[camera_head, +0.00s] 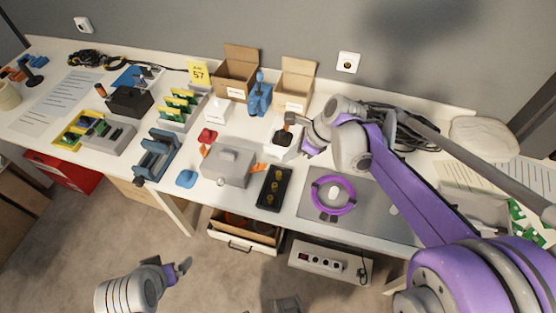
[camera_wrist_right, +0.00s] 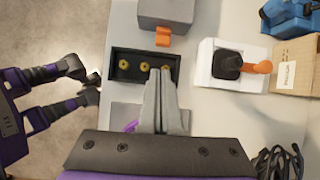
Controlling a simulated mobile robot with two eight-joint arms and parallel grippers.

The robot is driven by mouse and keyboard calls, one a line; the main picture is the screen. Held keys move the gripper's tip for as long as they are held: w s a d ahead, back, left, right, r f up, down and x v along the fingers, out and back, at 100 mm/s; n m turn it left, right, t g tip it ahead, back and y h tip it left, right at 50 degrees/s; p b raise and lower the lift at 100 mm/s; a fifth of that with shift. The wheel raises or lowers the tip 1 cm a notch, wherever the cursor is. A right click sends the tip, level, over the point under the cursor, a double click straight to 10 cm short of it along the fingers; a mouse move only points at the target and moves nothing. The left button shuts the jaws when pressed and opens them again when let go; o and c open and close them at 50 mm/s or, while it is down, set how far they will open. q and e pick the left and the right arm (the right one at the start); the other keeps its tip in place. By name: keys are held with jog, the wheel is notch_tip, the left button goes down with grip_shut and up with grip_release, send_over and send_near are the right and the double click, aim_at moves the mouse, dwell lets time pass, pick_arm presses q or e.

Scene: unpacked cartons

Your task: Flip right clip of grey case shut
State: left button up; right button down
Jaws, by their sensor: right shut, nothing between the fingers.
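The grey case (camera_head: 228,165) sits closed on the table, with a small handle on its front. Its right clip (camera_head: 259,168) is orange and sticks out from the case's right side; in the right wrist view the orange clip (camera_wrist_right: 163,37) juts out from the edge of the case (camera_wrist_right: 166,10). Another orange clip (camera_head: 206,151) shows at the left side. My right gripper (camera_head: 308,149) is right of the case and apart from it. In the right wrist view its fingers (camera_wrist_right: 164,72) are together and empty, overlapping the black tray. My left gripper (camera_head: 181,268) hangs off the table's front; its opening is unclear.
A black tray (camera_head: 262,201) with yellow pieces lies right of the case. A white block with a black-and-orange lever (camera_wrist_right: 228,65) stands behind it. A purple ring (camera_head: 333,195) lies on a grey mat. A blue item (camera_head: 186,178) lies left of the case. Open cartons (camera_head: 236,75) stand behind.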

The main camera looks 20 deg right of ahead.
aim_at(258, 167)
jog(key=shift+w+d, duration=0.1)
jog(key=shift+w, duration=0.15)
jog(key=shift+f, duration=0.1)
jog(key=x, duration=0.9)
jog(key=shift+w+a+f+b, duration=0.15)
jog(key=shift+a+f+b, duration=0.15)
jog(key=shift+b, duration=0.1)
